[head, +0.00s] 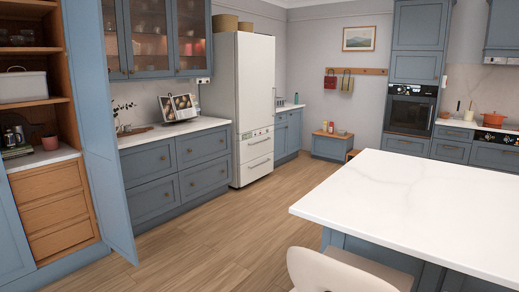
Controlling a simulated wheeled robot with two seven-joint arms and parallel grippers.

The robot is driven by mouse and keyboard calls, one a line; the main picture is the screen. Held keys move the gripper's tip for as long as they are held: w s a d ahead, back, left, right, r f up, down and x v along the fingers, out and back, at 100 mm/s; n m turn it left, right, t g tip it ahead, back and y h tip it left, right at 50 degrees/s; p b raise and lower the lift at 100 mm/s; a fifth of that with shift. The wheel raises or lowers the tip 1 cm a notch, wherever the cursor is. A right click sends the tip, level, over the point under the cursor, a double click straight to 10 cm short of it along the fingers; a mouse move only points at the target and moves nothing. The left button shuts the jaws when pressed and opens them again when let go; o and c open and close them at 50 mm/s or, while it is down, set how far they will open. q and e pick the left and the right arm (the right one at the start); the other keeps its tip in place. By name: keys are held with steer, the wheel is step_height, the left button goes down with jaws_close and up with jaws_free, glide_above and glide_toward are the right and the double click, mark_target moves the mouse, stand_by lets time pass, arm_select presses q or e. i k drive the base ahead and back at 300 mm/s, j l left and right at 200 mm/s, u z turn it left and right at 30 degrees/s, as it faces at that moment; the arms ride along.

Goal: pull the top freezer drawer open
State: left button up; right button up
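A tall white fridge-freezer (256,85) stands against the back wall, left of the picture's middle, some way off across the floor. Its lower front has two drawer fronts, each with a horizontal bar handle. The top freezer drawer (256,148) looks shut, flush with the front. The lower freezer drawer (257,172) looks shut too. Neither of my grippers shows in the head view, so I cannot see their state.
A white-topped island (420,200) fills the right foreground, with a pale chair (340,272) at its near edge. Blue drawer units (175,170) stand left of the fridge-freezer. An open larder cupboard (50,200) is at far left. Bare wooden floor (235,225) lies between.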

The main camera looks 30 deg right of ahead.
mark_target(250, 149)
steer(key=i+l+u, duration=0.2)
steer(key=i, duration=0.9)
steer(key=i+j, duration=0.1)
steer(key=i, duration=0.5)
steer(key=i+j, duration=0.1)
steer(key=i, duration=0.5)
steer(key=i+l+z, duration=0.15)
steer(key=i+z, duration=0.7)
steer(key=i+j+z, duration=0.1)
steer(key=i+z, duration=0.15)
steer(key=z, duration=0.2)
steer(key=i+l+z, duration=0.1)
steer(key=i+z, duration=0.3)
steer(key=i, duration=0.3)
steer(key=i+z, duration=0.35)
steer(key=i, duration=0.3)
steer(key=i+z, duration=0.1)
steer(key=i, duration=0.65)
steer(key=i+j+z, duration=0.15)
steer(key=i, duration=0.6)
steer(key=i+u, duration=0.2)
steer(key=i, duration=0.5)
steer(key=i+l+u, duration=0.2)
steer(key=i, duration=0.55)
steer(key=i+u, duration=0.25)
steer(key=i, duration=0.5)
steer(key=i+l+u, duration=0.2)
steer(key=i, duration=0.55)
steer(key=j, duration=0.1)
